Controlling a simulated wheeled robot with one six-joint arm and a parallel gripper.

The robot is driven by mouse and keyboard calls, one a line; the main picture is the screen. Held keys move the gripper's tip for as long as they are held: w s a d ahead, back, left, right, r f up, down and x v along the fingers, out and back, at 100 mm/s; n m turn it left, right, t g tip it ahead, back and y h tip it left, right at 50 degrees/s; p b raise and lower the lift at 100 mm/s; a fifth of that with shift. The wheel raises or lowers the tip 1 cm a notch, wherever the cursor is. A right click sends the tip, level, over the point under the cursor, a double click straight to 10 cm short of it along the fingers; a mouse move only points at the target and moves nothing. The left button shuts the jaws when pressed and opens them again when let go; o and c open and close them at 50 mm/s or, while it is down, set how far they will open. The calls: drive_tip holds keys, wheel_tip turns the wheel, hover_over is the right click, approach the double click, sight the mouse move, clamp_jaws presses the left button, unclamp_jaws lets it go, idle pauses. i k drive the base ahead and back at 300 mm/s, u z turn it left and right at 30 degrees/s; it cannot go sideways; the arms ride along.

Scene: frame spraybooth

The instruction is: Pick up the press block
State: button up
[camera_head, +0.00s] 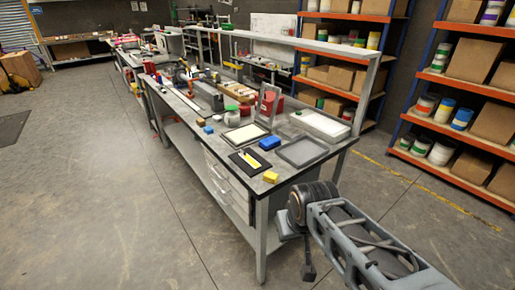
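No block in view is marked as the press block, so I cannot tell which one it is. Candidates lie on the long workbench (225,150). A yellow block (270,177) sits near its front corner, and a larger blue block (269,142) sits farther back. A small blue block (208,130) and a small tan block (201,122) lie near the left edge. My arm enters from the lower right. What looks like my gripper (308,271) hangs below the wrist, beside the bench's near end and apart from every block. Its fingers are too small and dark to read.
A dark mat with a yellow-and-white item (247,160), a grey tray (301,152), a white box (320,125) and red containers crowd the bench top. An upper shelf on posts (290,42) runs along the back. Open floor (120,190) lies left; loaded racks (455,90) stand right.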

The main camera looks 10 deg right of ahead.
sight(269, 143)
drive_tip(key=u, duration=1.05)
drive_tip(key=i, duration=2.55)
drive_tip(key=z, duration=2.35)
